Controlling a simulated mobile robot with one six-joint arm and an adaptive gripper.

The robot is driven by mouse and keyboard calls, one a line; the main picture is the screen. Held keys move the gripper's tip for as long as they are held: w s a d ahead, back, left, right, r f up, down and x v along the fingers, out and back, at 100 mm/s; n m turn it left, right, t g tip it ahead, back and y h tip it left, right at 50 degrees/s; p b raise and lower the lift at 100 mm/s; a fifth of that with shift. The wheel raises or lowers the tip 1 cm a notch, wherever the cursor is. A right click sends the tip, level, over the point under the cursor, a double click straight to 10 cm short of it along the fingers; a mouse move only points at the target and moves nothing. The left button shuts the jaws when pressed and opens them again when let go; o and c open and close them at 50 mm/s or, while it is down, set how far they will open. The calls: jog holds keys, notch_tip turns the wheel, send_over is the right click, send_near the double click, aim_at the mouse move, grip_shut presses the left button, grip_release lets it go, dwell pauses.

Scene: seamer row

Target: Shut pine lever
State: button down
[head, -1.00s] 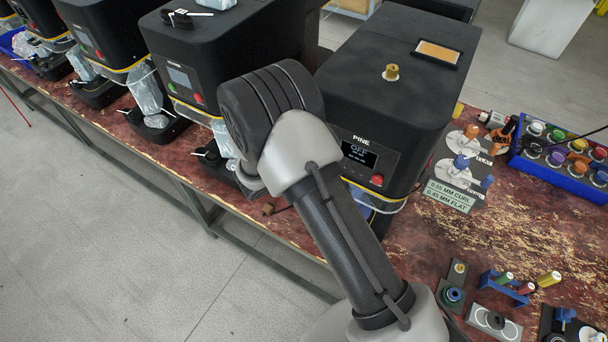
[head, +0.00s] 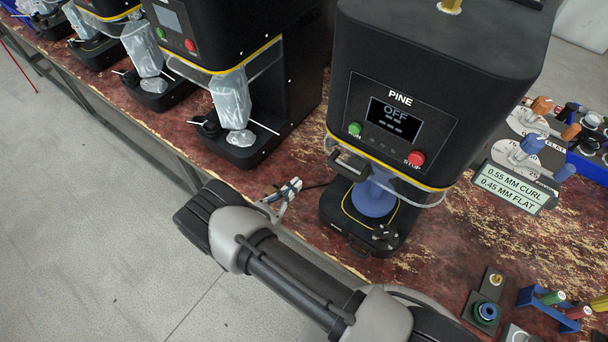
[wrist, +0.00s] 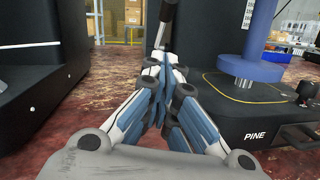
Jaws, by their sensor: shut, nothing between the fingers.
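The PINE machine (head: 425,50) stands on the bench, its display reading OFF. A black handle (head: 350,166) juts from its front left, by the clear guard. I cannot tell for sure that this is the pine lever. In the wrist view a dark rod with a metal lower end (wrist: 166,24) comes down just beyond my fingertips. I cannot tell whether it is the same part. My gripper (head: 291,187) is left of the machine's base, fingers together and empty; it also shows in the wrist view (wrist: 160,78). Contact with the rod is unclear.
The machine's black base (head: 345,225) carries a blue chuck (head: 375,195) and a black knob (head: 386,234). A neighbouring machine (head: 240,50) stands to the left. A gauge stand (head: 520,180) is at the right. Bare bench lies between the two machines.

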jog(key=r+x, duration=0.2)
jog(key=x, duration=0.9)
jog(key=shift+d+r+b, duration=0.2)
jog(key=shift+r+b, duration=0.15)
jog(key=shift+b, duration=0.05)
jog(key=shift+w+d+r+g+y+p, duration=0.1)
jog(key=shift+w+r+g+y+p, duration=0.15)
jog(key=shift+r+p, duration=0.3)
jog(key=shift+d+r+g+y+p, duration=0.15)
jog(key=shift+r+y+p, duration=0.2)
jog(key=shift+p, duration=0.3)
